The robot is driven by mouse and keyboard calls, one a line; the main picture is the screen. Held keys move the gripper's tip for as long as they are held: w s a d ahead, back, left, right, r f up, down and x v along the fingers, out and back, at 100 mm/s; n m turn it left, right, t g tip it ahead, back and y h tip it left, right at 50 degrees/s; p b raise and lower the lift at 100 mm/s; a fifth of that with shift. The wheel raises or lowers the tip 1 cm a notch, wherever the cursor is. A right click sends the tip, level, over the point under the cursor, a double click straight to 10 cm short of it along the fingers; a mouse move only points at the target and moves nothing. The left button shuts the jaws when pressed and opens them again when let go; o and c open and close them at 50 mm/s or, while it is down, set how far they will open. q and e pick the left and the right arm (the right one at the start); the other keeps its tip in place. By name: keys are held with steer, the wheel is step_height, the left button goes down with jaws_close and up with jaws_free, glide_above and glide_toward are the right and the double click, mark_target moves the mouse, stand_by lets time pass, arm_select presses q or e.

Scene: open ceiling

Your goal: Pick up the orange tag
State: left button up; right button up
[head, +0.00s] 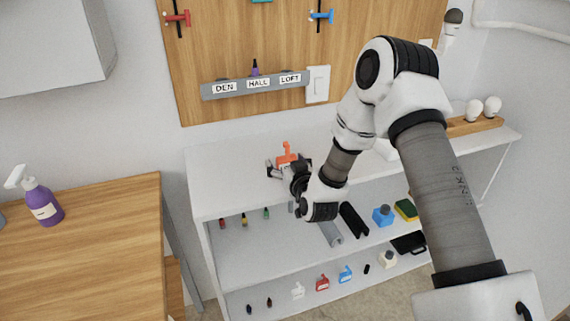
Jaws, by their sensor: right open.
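The orange tag (286,153) stands upright on the top of the white shelf unit, close to its left end. My right gripper (283,171) is open, with its fingers low over the shelf top at the tag. The fingers cover the lower part of the tag, and I cannot tell whether they touch it. My left gripper is out of view.
A wood board (280,109) with a grey label rail (240,90) hangs behind the shelf. White (298,291), red (322,283) and blue (345,273) tags stand on the bottom shelf. A wooden table (90,235) with a purple spray bottle (43,206) is left.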

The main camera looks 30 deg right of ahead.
steer(key=c, duration=1.3)
steer(key=shift+r, duration=0.1)
